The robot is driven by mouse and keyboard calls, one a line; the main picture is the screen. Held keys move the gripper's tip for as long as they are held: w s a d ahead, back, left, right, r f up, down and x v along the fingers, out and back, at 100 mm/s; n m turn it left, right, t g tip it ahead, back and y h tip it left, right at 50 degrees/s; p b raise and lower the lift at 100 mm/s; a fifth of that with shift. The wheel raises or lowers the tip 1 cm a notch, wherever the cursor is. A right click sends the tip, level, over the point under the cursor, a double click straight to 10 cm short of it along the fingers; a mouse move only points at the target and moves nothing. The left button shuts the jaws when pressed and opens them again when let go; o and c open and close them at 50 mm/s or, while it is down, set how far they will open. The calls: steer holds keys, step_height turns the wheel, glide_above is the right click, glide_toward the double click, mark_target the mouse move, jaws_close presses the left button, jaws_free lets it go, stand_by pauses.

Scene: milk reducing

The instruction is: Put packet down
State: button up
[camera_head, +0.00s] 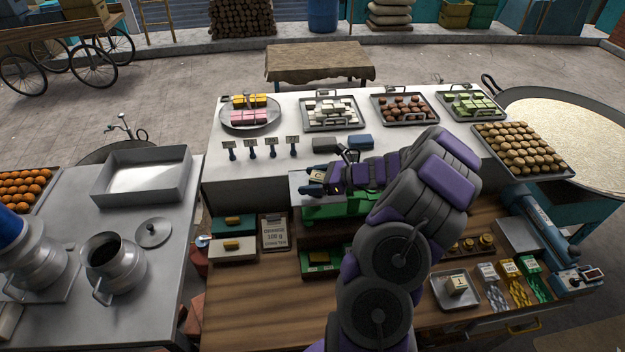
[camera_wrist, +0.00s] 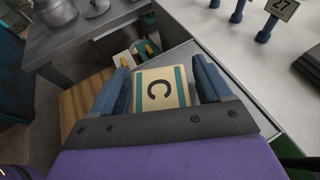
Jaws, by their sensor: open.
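A cream packet (camera_wrist: 160,92) with teal side bands and a black letter C lies between my fingers in the wrist view. My gripper (camera_wrist: 162,84) is open, with one blue finger on each side of the packet. Narrow gaps show beside it; any contact lower down is hidden. A flat grey metal plate (camera_wrist: 182,58) is under or just below the packet. In the head view my gripper (camera_head: 316,182) is over this plate (camera_head: 300,198), which sits above a green body (camera_head: 322,213). The packet (camera_head: 318,175) is small and partly covered there.
A label board (camera_head: 273,232) and teal-and-white bins (camera_head: 233,225) lie left of the plate. A small tray with a block (camera_head: 456,287) is at the right.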

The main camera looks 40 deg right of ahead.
steer(key=v, duration=1.2)
steer(key=w+a+r+n+g+y, duration=0.1)
steer(key=a+r+n+g, duration=0.25)
steer(key=a, duration=0.55)
steer(key=w+a+r+n+g+y, duration=0.1)
steer(key=a+r+n+g, duration=0.15)
steer(key=a+n, duration=0.45)
steer(key=s+a+r+n+g+h, duration=0.1)
steer(key=s+a+r+n+g, duration=0.1)
steer(key=a, duration=0.5)
steer(key=s+a+r+n+g, duration=0.2)
steer(key=s+a, duration=0.1)
steer(key=a, duration=0.5)
steer(key=s+a+n+g+h, duration=0.35)
steer(key=s+a+n, duration=0.35)
steer(key=s, duration=0.3)
steer(key=s+d+n+h, duration=0.1)
steer(key=s+n+h, duration=0.4)
steer(key=s, duration=0.8)
steer(key=shift+d+f+n+t, duration=0.25)
steer(key=shift+d+n+t, duration=0.15)
steer(key=shift+n, duration=0.75)
steer(key=shift+w+h, duration=0.1)
steer(key=shift+h, duration=0.15)
